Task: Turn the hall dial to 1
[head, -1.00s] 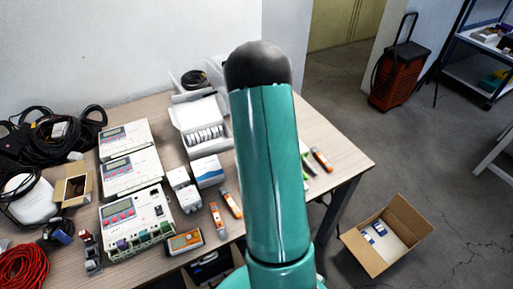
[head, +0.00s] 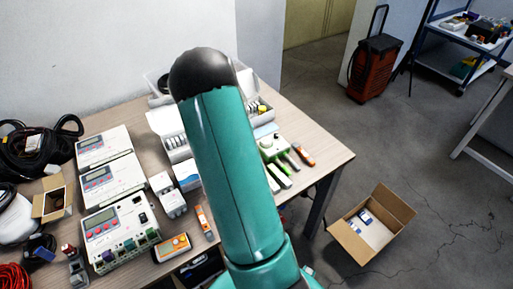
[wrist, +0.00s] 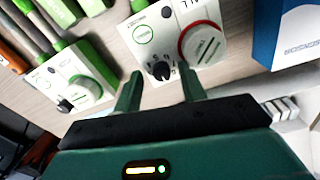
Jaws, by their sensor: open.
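In the wrist view a white unit with a red-ringed disc (wrist: 203,44) lies at the top centre. Dark lettering at its top edge is cut off, so I cannot read its name in full. It carries a small black dial (wrist: 161,70) with marks around it; its setting is too small to tell. My gripper (wrist: 160,78) is open, with one finger on each side of this dial. Contact cannot be told. A second white unit with a green ring (wrist: 86,86) and its own black dial (wrist: 66,106) lies to the left. My arm hides the gripper in the head view.
A blue box (wrist: 286,35) stands right of the red-ringed unit. Green-handled tools (wrist: 58,12) lie at upper left. In the head view, white instruments (head: 117,222) and cables (head: 40,145) crowd the table's left. An open carton (head: 370,225) sits on the floor.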

